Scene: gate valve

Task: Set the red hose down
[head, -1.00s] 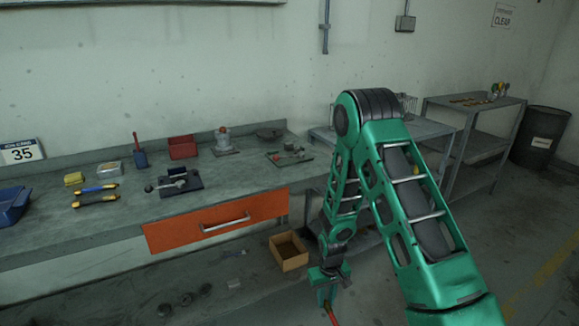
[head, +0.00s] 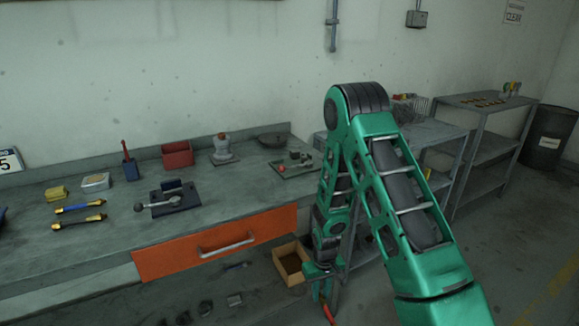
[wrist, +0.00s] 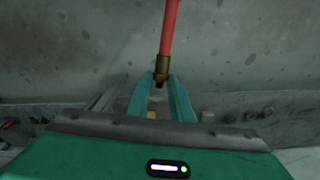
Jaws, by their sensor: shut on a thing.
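The red hose (head: 328,314) shows as a short red piece under my gripper (head: 320,280) at the bottom of the head view; the rest is cut off by the frame edge. In the wrist view the hose (wrist: 170,28) runs up from a brass end fitting (wrist: 162,66). My gripper (wrist: 161,82) is shut on that brass end, with a green finger on each side. In the head view my gripper hangs low, in front of the workbench and near an open cardboard box.
The workbench (head: 75,252) with an orange drawer (head: 215,243) fills the left, with tools and small parts on top. Metal shelves (head: 484,145) and a dark bin (head: 545,139) stand right. Floor at the lower right is clear.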

